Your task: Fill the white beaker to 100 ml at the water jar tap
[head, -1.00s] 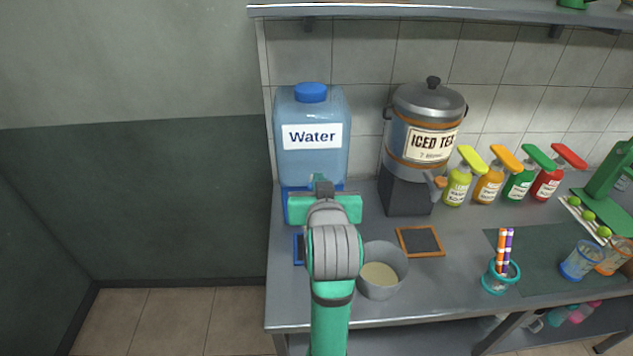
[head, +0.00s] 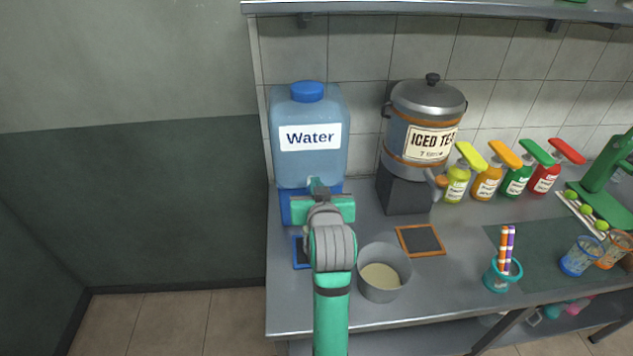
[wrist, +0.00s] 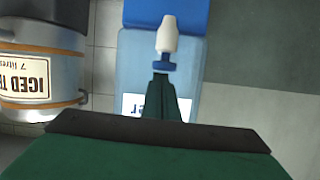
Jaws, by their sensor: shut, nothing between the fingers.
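The water jar (head: 309,165) is a blue tank with a blue cap and a "Water" label, on a blue stand (head: 288,208) at the left end of the counter. My gripper (head: 316,184) is in front of the jar's lower part, its fingers shut and empty. In the wrist view the jar (wrist: 187,100) is upside down, and its tap (wrist: 168,38), white with a blue part, is just beyond my closed fingertips (wrist: 162,82). I cannot tell whether they touch. I see no white beaker; my arm hides the space below the tap.
A grey tub (head: 382,290) with pale contents stands right of my arm. A blue-framed slate (head: 299,254) is partly behind my arm; an orange-framed slate (head: 421,240) lies to the right. The iced tea dispenser (head: 425,115) stands right of the jar.

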